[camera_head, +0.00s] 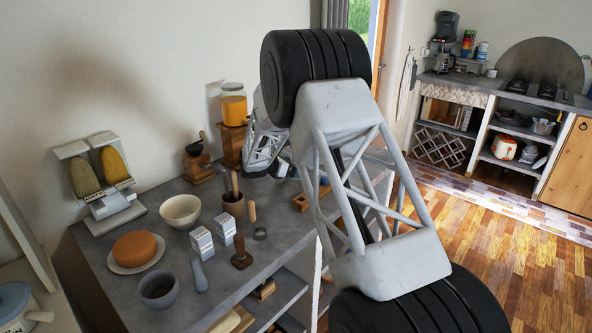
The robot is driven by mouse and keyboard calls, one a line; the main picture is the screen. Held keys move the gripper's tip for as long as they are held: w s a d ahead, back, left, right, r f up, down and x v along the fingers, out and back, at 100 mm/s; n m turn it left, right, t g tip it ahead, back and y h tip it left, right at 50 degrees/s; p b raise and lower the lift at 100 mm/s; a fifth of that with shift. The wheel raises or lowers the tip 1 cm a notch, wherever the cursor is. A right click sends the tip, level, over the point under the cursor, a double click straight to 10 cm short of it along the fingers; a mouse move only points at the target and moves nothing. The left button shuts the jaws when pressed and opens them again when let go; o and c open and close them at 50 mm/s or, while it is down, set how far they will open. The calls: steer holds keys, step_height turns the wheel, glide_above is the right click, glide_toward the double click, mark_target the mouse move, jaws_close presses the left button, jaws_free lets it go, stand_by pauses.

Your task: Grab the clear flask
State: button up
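No plainly recognisable clear flask shows; my arm hides part of the counter. The nearest match is a clear glass jar (233,106) with orange contents, standing on a wooden block at the back of the counter. My gripper (262,172) is small and partly hidden behind my large arm links, right of and below the jar, over the far end of the counter. I cannot tell whether its fingers are open or shut, or whether anything is between them.
The grey counter (110,283) holds a wooden grinder (197,165), cream bowl (181,211), orange round on a plate (134,248), dark bowl (159,288), two cartons (202,243), a utensil pot (233,205) and a twin-hopper dispenser (103,180). Open floor lies right.

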steer(key=shift+x, duration=0.95)
steer(key=c, duration=1.1)
steer(key=shift+r, duration=0.15)
steer(key=shift+r, duration=4.85)
